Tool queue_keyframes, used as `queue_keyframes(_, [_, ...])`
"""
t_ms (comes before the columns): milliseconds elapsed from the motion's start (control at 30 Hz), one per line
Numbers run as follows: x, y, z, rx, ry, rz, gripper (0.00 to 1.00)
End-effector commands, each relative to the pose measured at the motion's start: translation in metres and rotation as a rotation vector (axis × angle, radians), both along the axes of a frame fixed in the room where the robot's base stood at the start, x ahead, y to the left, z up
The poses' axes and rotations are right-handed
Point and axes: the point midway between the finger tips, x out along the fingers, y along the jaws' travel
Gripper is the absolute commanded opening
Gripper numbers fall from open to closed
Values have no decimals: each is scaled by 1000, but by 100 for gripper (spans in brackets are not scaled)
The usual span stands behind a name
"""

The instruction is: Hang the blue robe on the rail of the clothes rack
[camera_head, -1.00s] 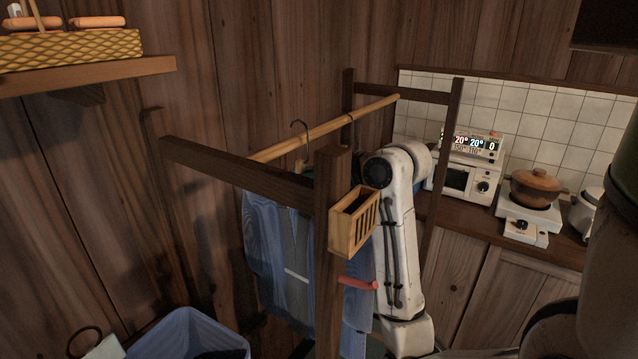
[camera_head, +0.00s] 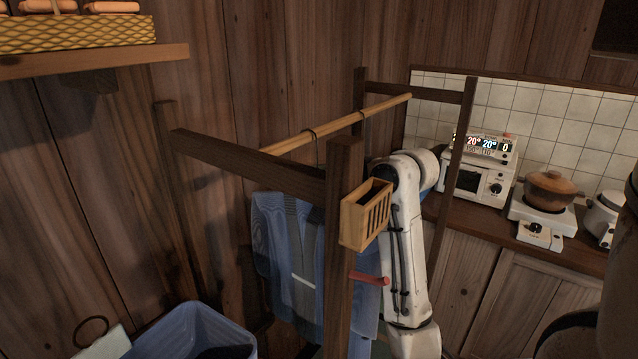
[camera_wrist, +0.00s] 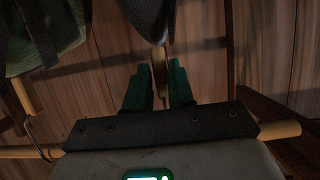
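The blue robe (camera_head: 272,245) hangs below the bamboo rail (camera_head: 340,125) of the dark wooden clothes rack (camera_head: 250,167), partly hidden by the front post. A dark hook (camera_head: 311,134) shows at the rail above the robe; whether it bears the robe's weight I cannot tell. In the wrist view, my gripper (camera_wrist: 159,92) has its green fingers close on either side of a wooden hanger piece (camera_wrist: 158,62), with bluish cloth (camera_wrist: 146,16) just beyond. The rail (camera_wrist: 283,130) crosses below, partly hidden by my gripper body. The head view hides my gripper behind the post and box.
A green garment (camera_wrist: 45,38) hangs beside my gripper, its hook (camera_wrist: 38,140) on the rail. A slatted wooden box (camera_head: 366,215) and red peg (camera_head: 370,279) stick out from the front post. A blue bin (camera_head: 192,330) stands below left; a kitchen counter (camera_head: 490,225) is at right.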

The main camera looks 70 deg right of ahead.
Motion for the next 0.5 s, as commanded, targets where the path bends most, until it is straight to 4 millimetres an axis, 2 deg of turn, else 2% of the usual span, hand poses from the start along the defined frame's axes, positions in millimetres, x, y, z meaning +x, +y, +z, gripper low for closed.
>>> queue_keyframes(33, [0, 0, 0, 0, 0, 0, 28])
queue_keyframes(233, [0, 0, -1, 1, 2, 0, 46])
queue_keyframes(500, [-2, 0, -2, 4, 4, 0, 46])
